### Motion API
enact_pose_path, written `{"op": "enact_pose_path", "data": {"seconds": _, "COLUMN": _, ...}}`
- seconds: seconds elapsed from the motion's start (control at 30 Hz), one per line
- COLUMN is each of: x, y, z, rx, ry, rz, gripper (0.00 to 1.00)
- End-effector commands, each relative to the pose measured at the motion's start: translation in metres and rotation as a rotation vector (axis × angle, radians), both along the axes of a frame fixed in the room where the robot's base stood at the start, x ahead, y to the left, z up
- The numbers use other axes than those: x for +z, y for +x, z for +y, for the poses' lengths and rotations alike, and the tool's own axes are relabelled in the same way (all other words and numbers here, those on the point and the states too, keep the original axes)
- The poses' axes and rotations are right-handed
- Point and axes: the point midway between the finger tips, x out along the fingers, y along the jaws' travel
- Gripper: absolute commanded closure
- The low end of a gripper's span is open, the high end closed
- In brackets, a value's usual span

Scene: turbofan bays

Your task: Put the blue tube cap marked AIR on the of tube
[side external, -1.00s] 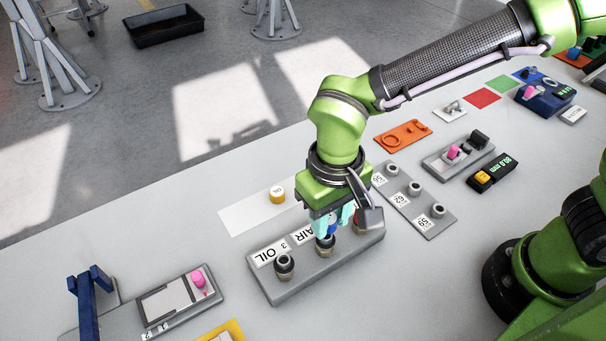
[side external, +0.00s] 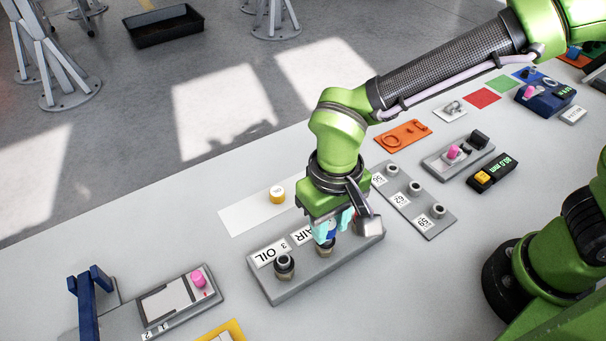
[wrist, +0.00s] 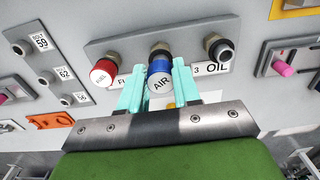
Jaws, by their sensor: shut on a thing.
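The blue cap marked AIR (wrist: 160,80) is between the cyan fingers of my gripper (wrist: 158,88), which are shut on it. In the side view my gripper (side external: 333,230) is over the middle tube (side external: 326,251) of the grey block (side external: 290,290), by the AIR label (side external: 301,237). In the wrist view the cap is right at the middle tube (wrist: 160,49); I cannot tell whether it is seated. A red cap (wrist: 103,73) is on the tube beside it. The OIL tube (wrist: 220,50) is bare.
A yellow cap (side external: 277,194) stands on the white strip (side external: 240,219) behind the block. A grey plate (side external: 415,205) with several numbered posts lies to the right. A panel with a pink knob (side external: 198,279) is at the left front.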

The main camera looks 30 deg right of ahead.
Motion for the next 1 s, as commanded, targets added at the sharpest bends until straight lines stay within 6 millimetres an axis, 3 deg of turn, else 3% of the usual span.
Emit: {"op": "enact_pose_path", "data": {"seconds": 1.0, "x": -0.0062, "y": 0.0002, "z": 0.0, "rx": 0.0, "ry": 0.0, "rz": 0.0, "gripper": 0.96}}
